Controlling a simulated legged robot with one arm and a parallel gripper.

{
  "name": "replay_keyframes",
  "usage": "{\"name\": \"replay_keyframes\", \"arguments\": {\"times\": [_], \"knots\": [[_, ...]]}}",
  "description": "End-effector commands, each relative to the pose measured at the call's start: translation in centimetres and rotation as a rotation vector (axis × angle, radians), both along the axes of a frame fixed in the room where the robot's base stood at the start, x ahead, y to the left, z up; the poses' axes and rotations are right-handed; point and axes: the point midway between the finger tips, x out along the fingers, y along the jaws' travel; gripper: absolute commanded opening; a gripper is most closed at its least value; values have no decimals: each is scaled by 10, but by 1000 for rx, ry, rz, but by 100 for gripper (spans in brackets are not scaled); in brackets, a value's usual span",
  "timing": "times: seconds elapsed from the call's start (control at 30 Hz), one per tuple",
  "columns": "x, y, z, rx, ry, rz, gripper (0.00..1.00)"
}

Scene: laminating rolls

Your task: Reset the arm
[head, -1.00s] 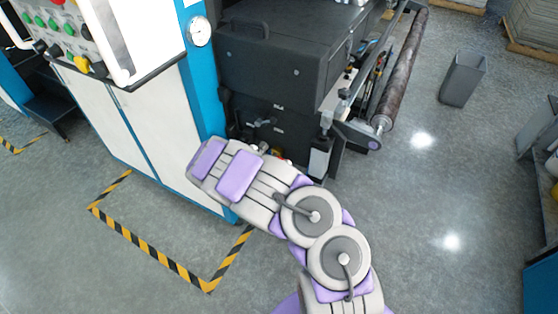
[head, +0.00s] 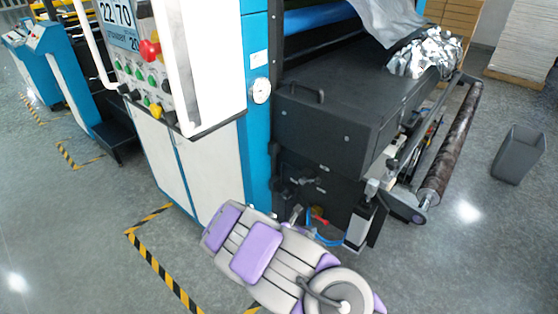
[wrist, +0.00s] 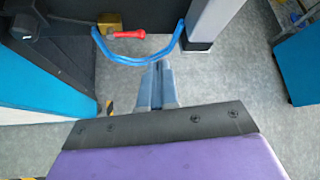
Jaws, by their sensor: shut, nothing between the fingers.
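My arm (head: 265,255), grey with purple pads, reaches up from the bottom of the head view toward the lower front of the black machine. In the wrist view my gripper (wrist: 158,68) is shut, its two fingers together and nothing between them. It points toward a blue hose (wrist: 135,62) and a red-handled valve (wrist: 130,35) on the machine's lower part. I cannot tell the exact gap to the hose. In the head view my fingers are mostly hidden behind the arm.
The black laminating machine (head: 320,115) and a white-and-blue control cabinet (head: 205,165) stand ahead. A long roller (head: 455,145) juts out at the right. A grey bin (head: 518,155) stands on the floor. Yellow-black tape (head: 150,265) marks the floor. Open floor lies at the right.

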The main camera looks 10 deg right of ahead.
Motion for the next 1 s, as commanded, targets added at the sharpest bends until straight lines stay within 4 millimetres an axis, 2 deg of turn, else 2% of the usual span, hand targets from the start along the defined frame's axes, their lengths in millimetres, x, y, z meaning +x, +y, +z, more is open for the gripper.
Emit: {"name": "replay_keyframes", "arguments": {"times": [0.07,0.17,0.27,0.37,0.5,0.7,0.83,1.0], "knots": [[0,0,1,0,-3,-3,0],[-1,-7,14,2,-34,-40,0],[-7,-24,44,9,-113,-135,0],[-21,-45,85,23,-228,-277,0],[-53,-71,137,59,-391,-498,0],[-110,-89,193,137,-601,-802,0],[-152,-89,217,195,-712,-1000,0],[-205,-77,237,294,-828,-1249,0]]}}
